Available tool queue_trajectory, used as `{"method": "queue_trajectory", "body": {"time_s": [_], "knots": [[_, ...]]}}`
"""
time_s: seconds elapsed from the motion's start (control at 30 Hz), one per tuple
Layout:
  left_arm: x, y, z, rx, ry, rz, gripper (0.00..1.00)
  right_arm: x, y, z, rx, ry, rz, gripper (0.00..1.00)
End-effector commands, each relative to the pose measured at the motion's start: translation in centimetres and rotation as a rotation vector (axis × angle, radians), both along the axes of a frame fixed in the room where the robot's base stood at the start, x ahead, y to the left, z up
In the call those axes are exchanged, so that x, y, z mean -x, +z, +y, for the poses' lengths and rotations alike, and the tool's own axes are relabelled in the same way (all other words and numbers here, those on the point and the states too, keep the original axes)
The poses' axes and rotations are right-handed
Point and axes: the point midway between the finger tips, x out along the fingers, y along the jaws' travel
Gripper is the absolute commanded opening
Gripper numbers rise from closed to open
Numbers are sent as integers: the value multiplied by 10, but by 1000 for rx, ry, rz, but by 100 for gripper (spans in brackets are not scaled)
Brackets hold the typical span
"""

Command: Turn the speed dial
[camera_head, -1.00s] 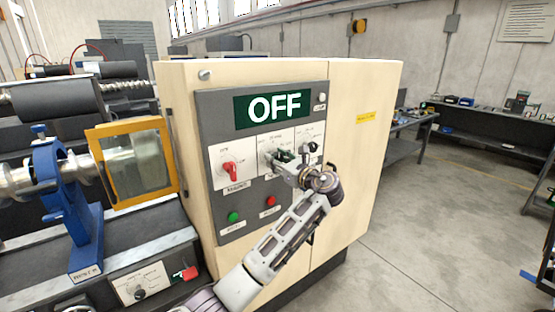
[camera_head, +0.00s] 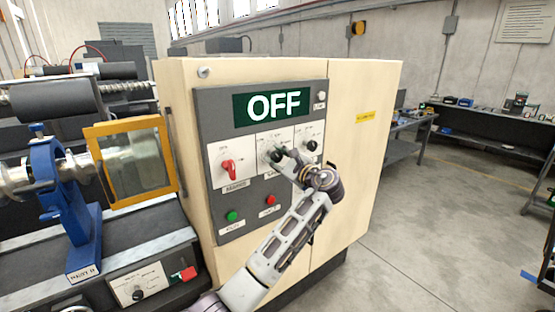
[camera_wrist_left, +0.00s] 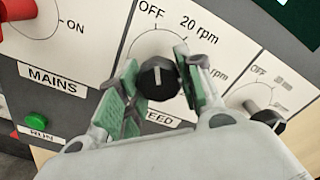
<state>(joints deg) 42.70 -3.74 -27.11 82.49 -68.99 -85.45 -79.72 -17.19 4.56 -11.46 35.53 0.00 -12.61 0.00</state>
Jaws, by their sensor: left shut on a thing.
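The speed dial (camera_wrist_left: 157,78) is a black round knob with a white pointer line, on a white plate marked OFF, 20 rpm and a partly hidden rpm mark. Its pointer faces roughly up, towards OFF. In the head view it is the middle dial of the grey panel, largely covered by my gripper. My left gripper (camera_wrist_left: 160,88) has its green-padded fingers on either side of the knob and is shut on it. It also shows in the head view (camera_head: 280,157), reaching up from below. My right gripper is not in view.
The red MAINS switch (camera_head: 230,169) is left of the dial, and another black dial (camera_head: 312,146) is close on the right. Below are a green button (camera_head: 232,216) and a red button (camera_head: 270,199). The display (camera_head: 272,106) reads OFF. Open floor lies to the right.

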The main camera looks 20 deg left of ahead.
Motion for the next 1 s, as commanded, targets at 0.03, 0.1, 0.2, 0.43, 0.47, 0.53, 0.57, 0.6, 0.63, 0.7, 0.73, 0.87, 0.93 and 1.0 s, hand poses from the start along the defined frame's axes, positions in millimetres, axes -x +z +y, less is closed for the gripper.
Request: {"method": "queue_trajectory", "body": {"time_s": [0.03, 0.1, 0.2, 0.43, 0.47, 0.53, 0.57, 0.6, 0.63, 0.7, 0.73, 0.87, 0.93, 1.0], "knots": [[0, 0, 0, 2, 1, -2, 12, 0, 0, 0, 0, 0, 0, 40], [0, 0, 0, 3, 1, -3, 12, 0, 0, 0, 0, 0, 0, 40], [0, 0, 0, 3, 1, -3, 12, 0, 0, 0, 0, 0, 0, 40], [0, 0, 0, 3, 0, -1, 49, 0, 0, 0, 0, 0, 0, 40], [0, 0, 0, 2, 1, -2, 53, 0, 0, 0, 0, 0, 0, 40], [0, 0, 0, 2, 1, -2, 58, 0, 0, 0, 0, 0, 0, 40], [0, 0, 0, 2, 1, -2, 58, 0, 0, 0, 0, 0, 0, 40], [0, 0, 0, 2, 1, -2, 58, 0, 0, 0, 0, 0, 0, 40], [0, 0, 0, 2, 1, -2, 58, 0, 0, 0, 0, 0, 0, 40], [0, 0, 0, 2, 1, -1, 58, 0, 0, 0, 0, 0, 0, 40], [0, 0, 0, 2, 1, -1, 58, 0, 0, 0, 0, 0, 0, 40], [0, 0, -1, 1, 0, -2, 58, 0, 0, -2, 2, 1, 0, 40], [1, 0, -2, 2, -1, -1, 58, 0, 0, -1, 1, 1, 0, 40], [3, 0, -5, 2, -1, -1, 58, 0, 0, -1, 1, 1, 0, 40]]}}
